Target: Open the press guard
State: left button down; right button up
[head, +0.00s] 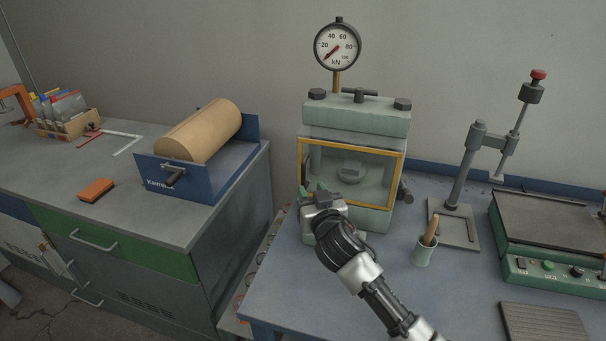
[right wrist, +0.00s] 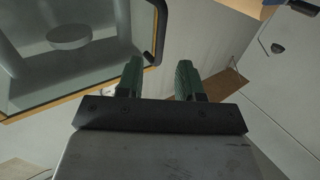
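The green press has a clear guard (head: 350,167) in a yellow frame across its front, and the guard looks closed. In the right wrist view the guard (right wrist: 75,75) fills the upper left, with a dark bar-like handle (right wrist: 161,22) along its edge. My right gripper (head: 318,190) is in front of the guard's lower left corner. Contact with the handle cannot be told. My left gripper is out of view.
A kN gauge (head: 338,45) tops the press. A green cup (head: 423,254) with a wooden-handled tool, a stand (head: 462,180) and a flat green device (head: 545,235) are to the right. A blue paper-roll holder (head: 190,183) is on the left cabinet.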

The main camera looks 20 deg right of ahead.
aim_at(304, 178)
jog(key=w, duration=0.6)
jog(key=shift+w+f, duration=0.1)
jog(key=shift+f, duration=0.05)
jog(key=shift+w, duration=0.5)
grip_shut()
